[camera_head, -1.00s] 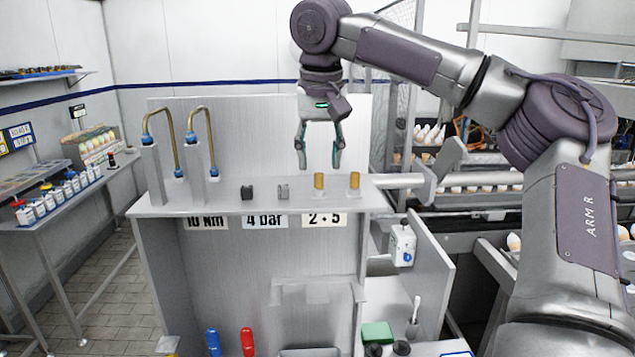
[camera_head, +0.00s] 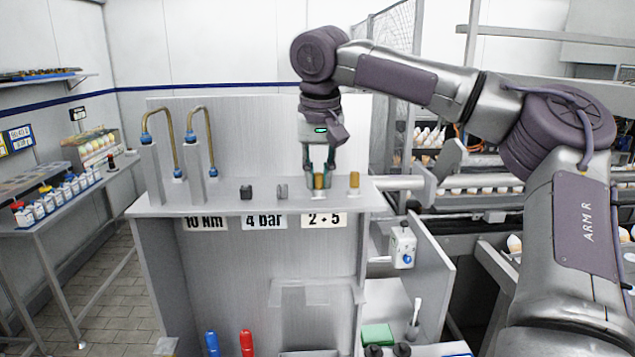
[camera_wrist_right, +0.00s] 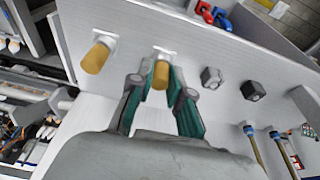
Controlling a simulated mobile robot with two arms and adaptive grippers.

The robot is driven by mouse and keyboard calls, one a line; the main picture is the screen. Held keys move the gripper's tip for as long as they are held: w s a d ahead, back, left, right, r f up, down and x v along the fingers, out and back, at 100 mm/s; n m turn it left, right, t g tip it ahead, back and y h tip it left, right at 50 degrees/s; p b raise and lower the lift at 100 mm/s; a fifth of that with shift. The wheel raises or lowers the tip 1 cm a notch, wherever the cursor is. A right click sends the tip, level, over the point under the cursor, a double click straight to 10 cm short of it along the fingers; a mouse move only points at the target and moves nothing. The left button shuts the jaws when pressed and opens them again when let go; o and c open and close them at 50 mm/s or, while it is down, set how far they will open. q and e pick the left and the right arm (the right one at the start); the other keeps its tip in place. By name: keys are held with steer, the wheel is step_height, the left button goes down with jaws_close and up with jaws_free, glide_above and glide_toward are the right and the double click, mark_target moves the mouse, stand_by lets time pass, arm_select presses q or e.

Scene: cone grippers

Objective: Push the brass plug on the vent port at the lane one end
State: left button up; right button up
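Two short brass plugs stand upright on the grey bench top above the "2 • 5" label: a left one (camera_head: 320,182) and a right one (camera_head: 354,182). In the right wrist view the plug at my gripper (camera_wrist_right: 161,74) and the other plug (camera_wrist_right: 95,58) each sit by a pale square. My right gripper (camera_head: 320,183) points down, its fingers on both sides of the left plug and seemingly touching it. It also shows in the right wrist view (camera_wrist_right: 162,77). My left gripper is out of view.
Further left are two bent brass pipes (camera_head: 175,135) on grey posts. A grey panel (camera_head: 265,130) rises behind. A white box with a blue knob (camera_head: 403,246) hangs at the right.

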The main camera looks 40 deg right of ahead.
mark_target(319, 174)
jaws_close()
steer(key=shift+r+p, duration=0.4)
steer(key=shift+r, duration=2.05)
